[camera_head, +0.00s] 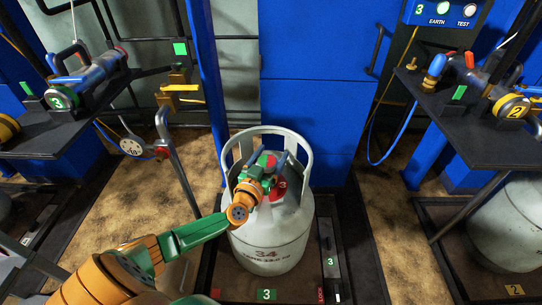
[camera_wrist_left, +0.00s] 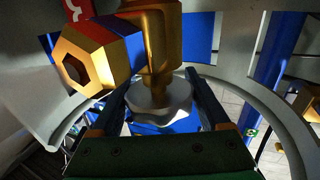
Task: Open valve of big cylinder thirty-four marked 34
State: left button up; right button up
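The big grey-white cylinder (camera_head: 270,240) marked 34 stands upright on a scale platform in the middle of the head view. A round collar with openings surrounds its top. Its valve handwheel (camera_wrist_left: 160,108), pale and lobed, shows in the wrist view below a brass valve body (camera_wrist_left: 160,40) with a hexagonal outlet. My left gripper (camera_head: 262,178) reaches in over the collar from the front. In the wrist view, the dark fingers of my left gripper (camera_wrist_left: 160,92) stand apart, one on each side of the handwheel. Firm contact cannot be told. My right gripper is not in view.
The collar (camera_head: 300,150) closely surrounds the gripper. A red tag (camera_head: 282,187) with a 3 hangs at the valve. Black shelves (camera_head: 60,135) with filling tools stand left and right. A blue post (camera_head: 207,80) rises behind. Another cylinder (camera_head: 510,230) stands at right.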

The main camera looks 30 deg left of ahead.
pick_arm(q)
jog(key=c, duration=0.5)
dwell(0.9)
jog(key=o, duration=1.2)
jog(key=shift+o, duration=0.2)
jog(key=shift+s, duration=0.2)
jog(key=s+p, duration=0.1)
jog(key=s, duration=0.2)
jog(key=s+d+p, duration=0.1)
jog(key=s, duration=0.2)
jog(key=shift+s+d+p, duration=0.15)
jog(key=shift+s+p, duration=0.1)
jog(key=shift+p, duration=0.15)
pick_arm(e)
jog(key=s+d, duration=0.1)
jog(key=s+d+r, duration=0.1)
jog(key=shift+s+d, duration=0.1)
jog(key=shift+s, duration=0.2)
